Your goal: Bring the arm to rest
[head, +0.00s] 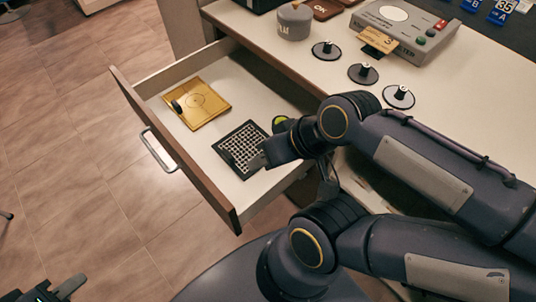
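My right arm reaches in from the right over an open drawer (222,212) of the desk. The dark end of that arm, with my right gripper (277,153), is over the drawer's right part, next to a black grid plate (233,150). I cannot make out its fingers or whether it holds anything. My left gripper (58,290) shows at the bottom left corner, cut off by the picture's edge, above the floor. Its two dark fingers appear apart, with nothing seen between them.
The drawer also holds a yellow plate (210,98) with a small black piece and a lime-green round thing (280,123). The desk top (463,93) carries black knobbed discs (363,73), a grey pot (294,23) and a grey device (408,25).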

